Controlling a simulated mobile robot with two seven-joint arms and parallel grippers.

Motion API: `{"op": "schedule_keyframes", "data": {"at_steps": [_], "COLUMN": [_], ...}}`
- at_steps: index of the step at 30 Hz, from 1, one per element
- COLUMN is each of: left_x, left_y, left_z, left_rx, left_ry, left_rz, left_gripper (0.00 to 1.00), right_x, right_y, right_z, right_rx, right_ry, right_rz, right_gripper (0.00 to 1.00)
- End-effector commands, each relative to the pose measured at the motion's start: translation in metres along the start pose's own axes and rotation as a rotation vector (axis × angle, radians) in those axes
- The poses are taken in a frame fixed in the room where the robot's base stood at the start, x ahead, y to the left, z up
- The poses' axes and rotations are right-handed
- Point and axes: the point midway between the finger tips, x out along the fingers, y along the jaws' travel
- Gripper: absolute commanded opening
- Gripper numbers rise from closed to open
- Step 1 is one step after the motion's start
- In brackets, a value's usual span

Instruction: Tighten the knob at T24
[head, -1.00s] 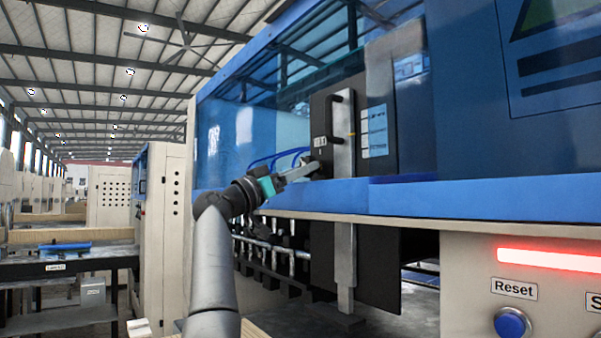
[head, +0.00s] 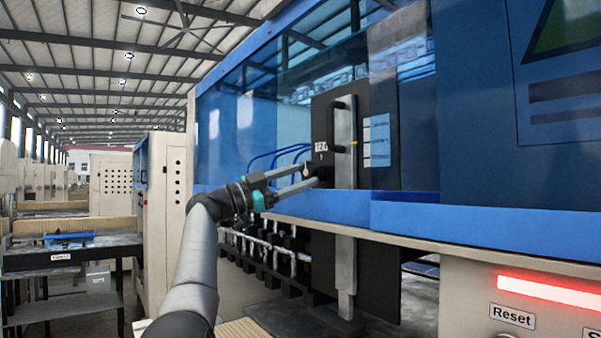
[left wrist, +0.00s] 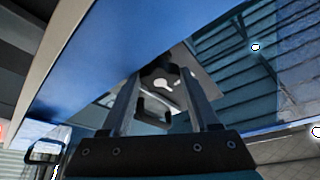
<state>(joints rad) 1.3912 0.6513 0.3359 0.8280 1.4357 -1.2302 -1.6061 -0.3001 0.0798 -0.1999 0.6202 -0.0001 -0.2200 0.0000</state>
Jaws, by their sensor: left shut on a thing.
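The dark knob (head: 325,174) is on the black panel (head: 321,120), just below a small white label (head: 321,147) that seems to read T24. My left gripper (head: 314,176) reaches in from the left, and its two long grey fingers close on the knob from both sides. In the left wrist view, the fingers (left wrist: 160,88) run up on either side of the dark knob (left wrist: 158,74). The fingers hide part of the knob, and I cannot tell its turn angle. My right gripper is not in view.
A blue machine cover (head: 250,130) surrounds the panel, with a blue ledge (head: 400,212) below. A metal bar (head: 345,150) with black handles stands right of the knob. Blue hoses (head: 285,152) pass behind the gripper. A red light strip (head: 550,291) is at lower right.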

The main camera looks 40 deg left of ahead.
Motion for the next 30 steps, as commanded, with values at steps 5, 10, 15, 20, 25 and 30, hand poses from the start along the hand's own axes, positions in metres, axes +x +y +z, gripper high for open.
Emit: {"op": "schedule_keyframes", "data": {"at_steps": [5, 10, 15, 20, 25, 30], "left_x": [-0.0011, -0.0013, -0.0013, -0.0011, -0.0005, 0.0002], "left_y": [0.0004, 0.0007, 0.0007, 0.0006, 0.0011, 0.002], "left_z": [0.0014, 0.0018, 0.0019, 0.0018, 0.0019, 0.0025], "left_rx": [0.016, 0.019, 0.018, 0.017, 0.016, 0.015], "left_ry": [-0.004, -0.004, -0.005, -0.005, -0.004, -0.005], "left_rz": [0.01, 0.011, 0.011, 0.01, 0.011, 0.013], "left_gripper": [0.06, 0.06, 0.06, 0.79, 0.92, 0.92], "right_x": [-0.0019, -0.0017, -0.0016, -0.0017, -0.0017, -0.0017], "right_y": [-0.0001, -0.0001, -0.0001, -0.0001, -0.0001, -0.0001], "right_z": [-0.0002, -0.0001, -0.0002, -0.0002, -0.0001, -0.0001], "right_rx": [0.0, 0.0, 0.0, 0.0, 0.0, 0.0], "right_ry": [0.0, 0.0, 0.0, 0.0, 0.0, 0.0], "right_rz": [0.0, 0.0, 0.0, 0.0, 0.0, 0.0], "right_gripper": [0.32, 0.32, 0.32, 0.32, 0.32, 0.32]}}
